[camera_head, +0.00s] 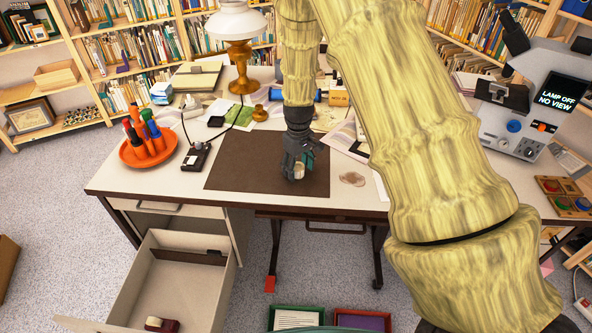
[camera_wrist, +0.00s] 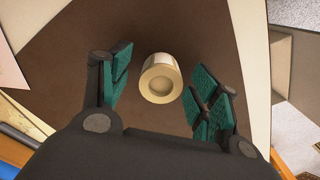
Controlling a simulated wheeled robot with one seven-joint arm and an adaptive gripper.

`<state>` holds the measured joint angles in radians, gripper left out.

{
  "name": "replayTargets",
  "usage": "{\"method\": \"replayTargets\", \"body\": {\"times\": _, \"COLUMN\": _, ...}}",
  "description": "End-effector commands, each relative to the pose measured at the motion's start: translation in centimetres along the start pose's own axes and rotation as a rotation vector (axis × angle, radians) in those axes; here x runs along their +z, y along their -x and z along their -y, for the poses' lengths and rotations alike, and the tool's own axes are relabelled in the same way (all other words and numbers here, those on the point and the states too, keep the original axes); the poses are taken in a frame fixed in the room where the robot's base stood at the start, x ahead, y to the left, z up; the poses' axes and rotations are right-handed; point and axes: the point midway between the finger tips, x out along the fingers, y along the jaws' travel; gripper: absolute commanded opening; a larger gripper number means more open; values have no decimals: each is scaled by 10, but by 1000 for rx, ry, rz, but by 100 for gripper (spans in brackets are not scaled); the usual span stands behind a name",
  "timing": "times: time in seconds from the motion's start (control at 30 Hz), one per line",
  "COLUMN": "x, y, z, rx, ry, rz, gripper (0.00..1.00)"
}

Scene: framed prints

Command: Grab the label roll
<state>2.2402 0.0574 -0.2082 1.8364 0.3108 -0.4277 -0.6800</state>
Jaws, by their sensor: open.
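The label roll (camera_wrist: 160,80) is a small cream-coloured roll with a round recess in its end. In the wrist view it lies between the green pads of my gripper (camera_wrist: 163,96), with a gap on both sides. In the head view the label roll (camera_head: 299,171) shows at the fingertips of my gripper (camera_head: 298,165), over the dark brown desk mat (camera_head: 240,165). My gripper is open and points down at the roll. Part of the roll is hidden behind the fingers in the head view.
A white lamp (camera_head: 237,28) stands behind. A grey machine (camera_head: 520,115) is at right. An open drawer (camera_head: 165,280) juts out below the desk's left side.

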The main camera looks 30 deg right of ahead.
Motion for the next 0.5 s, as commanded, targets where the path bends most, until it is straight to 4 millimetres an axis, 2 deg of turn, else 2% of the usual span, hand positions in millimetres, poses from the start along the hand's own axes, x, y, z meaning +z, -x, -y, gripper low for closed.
{"method": "replayTargets", "body": {"times": 0.37, "x": -1, "y": -8, "z": 1, "rx": 0, "ry": 1, "rz": -1, "gripper": 62}}
{"method": "replayTargets", "body": {"times": 0.5, "x": -1, "y": -7, "z": 1, "rx": 0, "ry": 1, "rz": -1, "gripper": 38}}
